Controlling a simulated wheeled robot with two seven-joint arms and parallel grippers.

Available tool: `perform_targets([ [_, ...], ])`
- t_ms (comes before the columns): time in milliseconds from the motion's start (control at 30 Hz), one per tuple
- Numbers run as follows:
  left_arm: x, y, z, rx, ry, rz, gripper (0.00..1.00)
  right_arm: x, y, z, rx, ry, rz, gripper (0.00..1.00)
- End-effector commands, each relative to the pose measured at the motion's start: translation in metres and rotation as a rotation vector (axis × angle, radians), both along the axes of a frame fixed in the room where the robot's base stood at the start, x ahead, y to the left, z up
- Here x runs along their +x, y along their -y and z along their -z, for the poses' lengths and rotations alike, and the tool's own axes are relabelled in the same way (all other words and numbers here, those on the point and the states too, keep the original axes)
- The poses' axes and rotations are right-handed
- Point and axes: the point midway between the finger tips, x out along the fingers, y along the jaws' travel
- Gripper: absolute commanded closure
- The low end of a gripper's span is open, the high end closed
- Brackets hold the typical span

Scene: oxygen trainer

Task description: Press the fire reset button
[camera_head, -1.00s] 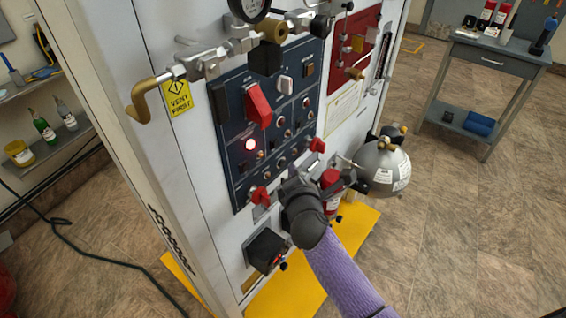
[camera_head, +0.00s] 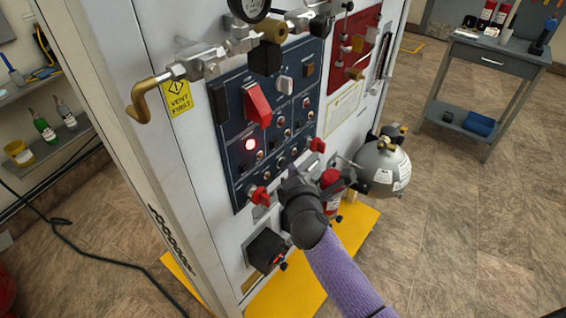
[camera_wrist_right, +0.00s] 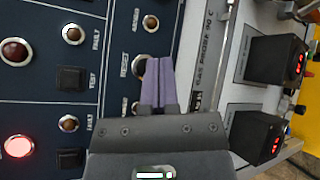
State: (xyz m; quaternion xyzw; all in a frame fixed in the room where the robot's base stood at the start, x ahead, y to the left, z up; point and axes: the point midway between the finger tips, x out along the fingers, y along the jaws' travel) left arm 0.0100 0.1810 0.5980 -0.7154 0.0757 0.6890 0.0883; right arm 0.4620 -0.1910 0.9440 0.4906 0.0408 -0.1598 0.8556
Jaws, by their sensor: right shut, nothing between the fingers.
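A dark blue control panel (camera_head: 232,155) on the white cabinet carries several round buttons and lamps. In the right wrist view, a round button (camera_wrist_right: 138,66) beside a RESET label (camera_wrist_right: 124,65) is partly hidden by my fingers. My right gripper (camera_wrist_right: 159,62) is shut and empty, its purple fingertips over or just in front of that button. I cannot tell whether they touch it. In the head view, my right gripper (camera_head: 291,176) is at the panel's lower right edge. My left gripper is not in view.
A lit red lamp (camera_head: 250,144), a large red switch (camera_head: 257,103) and red knobs (camera_head: 318,145) stand out from the panel. A black box with a red display (camera_head: 266,250) is below. A silver sphere (camera_head: 384,167) is at the right.

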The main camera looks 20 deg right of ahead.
Motion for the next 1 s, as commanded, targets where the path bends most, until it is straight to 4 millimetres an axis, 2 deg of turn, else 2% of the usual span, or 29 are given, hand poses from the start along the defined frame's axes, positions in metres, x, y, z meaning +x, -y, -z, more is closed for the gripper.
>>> perform_targets([
  [233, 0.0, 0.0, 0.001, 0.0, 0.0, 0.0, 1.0, 0.007, -0.004, 0.0, -0.001, 0.001, -0.001, 1.0],
  [1000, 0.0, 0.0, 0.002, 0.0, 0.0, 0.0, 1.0, 0.011, -0.007, 0.0, 0.0, 0.0, 0.0, 1.0],
])
